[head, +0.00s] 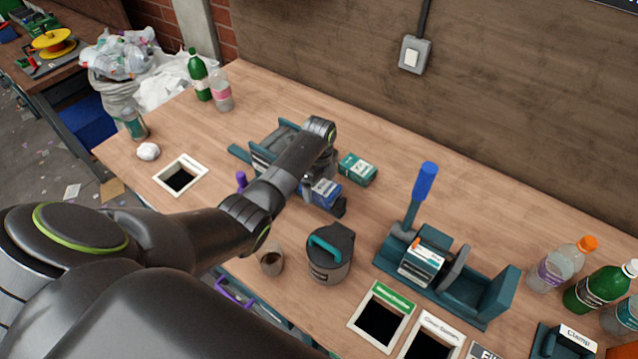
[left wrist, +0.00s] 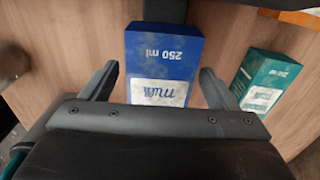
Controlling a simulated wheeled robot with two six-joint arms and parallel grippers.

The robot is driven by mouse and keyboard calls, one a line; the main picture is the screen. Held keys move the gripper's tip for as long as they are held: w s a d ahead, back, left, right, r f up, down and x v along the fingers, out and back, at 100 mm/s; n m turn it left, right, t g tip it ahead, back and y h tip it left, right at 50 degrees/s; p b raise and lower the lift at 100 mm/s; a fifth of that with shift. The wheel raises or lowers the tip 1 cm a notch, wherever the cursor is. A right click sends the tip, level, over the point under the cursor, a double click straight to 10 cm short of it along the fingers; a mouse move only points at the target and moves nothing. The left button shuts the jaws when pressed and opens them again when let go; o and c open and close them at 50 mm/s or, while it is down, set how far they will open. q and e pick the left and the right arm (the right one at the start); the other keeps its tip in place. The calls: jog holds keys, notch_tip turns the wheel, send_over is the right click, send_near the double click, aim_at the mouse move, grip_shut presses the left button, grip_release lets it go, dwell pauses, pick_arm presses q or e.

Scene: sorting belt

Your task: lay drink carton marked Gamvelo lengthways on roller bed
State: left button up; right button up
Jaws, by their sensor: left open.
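A blue carton (head: 325,191) lies on the table under my left gripper (head: 322,200). In the left wrist view the blue carton (left wrist: 163,52) shows "250 ml" and a white label, upside down. My left gripper (left wrist: 158,72) is open, with one finger to each side of this carton. A teal carton (head: 358,169) lies just right of it. Another carton with a white label (head: 421,264) sits in a teal fixture. I cannot read the name Gamvelo on any carton. A grey and teal frame (head: 268,152), perhaps the roller bed, is partly hidden behind my left arm. My right gripper is not in view.
The teal fixture (head: 484,312) has a blue-handled lever. A dark lidded canister (head: 330,270) and a brown cup (head: 271,262) stand near the front edge. Framed openings (head: 158,180) are cut in the tabletop. Bottles (head: 560,268) stand at right. The back middle is clear.

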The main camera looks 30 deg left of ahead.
pick_arm(q)
notch_tip(320, 180, up, 17)
jog(key=p, duration=0.3)
jog(key=shift+r, duration=0.2)
jog(key=shift+f, duration=0.1)
